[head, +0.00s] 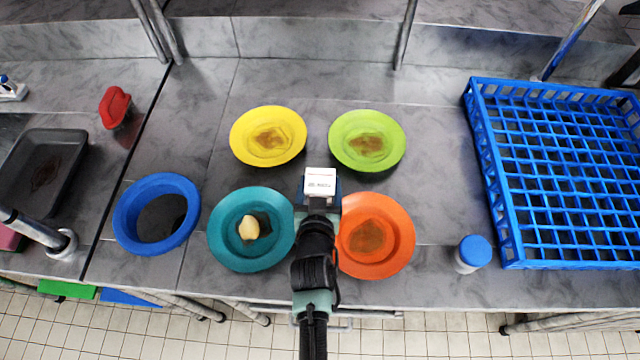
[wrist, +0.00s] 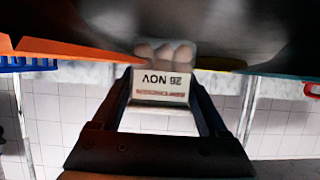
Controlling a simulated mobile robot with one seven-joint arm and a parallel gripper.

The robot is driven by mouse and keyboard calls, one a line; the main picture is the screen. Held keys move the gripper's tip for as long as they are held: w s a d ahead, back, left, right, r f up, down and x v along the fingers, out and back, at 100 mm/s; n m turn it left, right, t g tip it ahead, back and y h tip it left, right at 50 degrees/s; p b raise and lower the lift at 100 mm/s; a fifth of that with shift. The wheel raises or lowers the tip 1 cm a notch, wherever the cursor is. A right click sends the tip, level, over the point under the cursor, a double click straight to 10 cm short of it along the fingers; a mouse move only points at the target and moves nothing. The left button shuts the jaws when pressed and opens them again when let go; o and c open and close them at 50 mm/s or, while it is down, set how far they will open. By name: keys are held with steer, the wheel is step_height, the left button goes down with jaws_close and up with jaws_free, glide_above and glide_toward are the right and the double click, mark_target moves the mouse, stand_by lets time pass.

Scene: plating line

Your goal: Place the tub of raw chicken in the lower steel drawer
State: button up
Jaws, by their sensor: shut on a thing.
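A small white tub (head: 320,180) with a printed label is held above the counter between the teal and orange plates. In the wrist view the tub (wrist: 161,86) shows "26 NOV" upside down and several pale pinkish lumps at its top. My gripper (head: 319,202) is shut on it, with one finger on each side in the wrist view (wrist: 160,102). The lower steel drawer is not identifiable in either view.
Yellow (head: 268,136), green (head: 367,140), teal (head: 251,229) and orange (head: 376,235) plates surround the gripper. A blue rack (head: 481,170) and blue-lidded jar (head: 473,254) stand right. A blue ring-shaped dish (head: 128,215) and dark tray (head: 68,140) stand left.

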steer(key=shift+f, duration=0.15)
steer(key=o, duration=1.5)
steer(key=shift+c, duration=0.2)
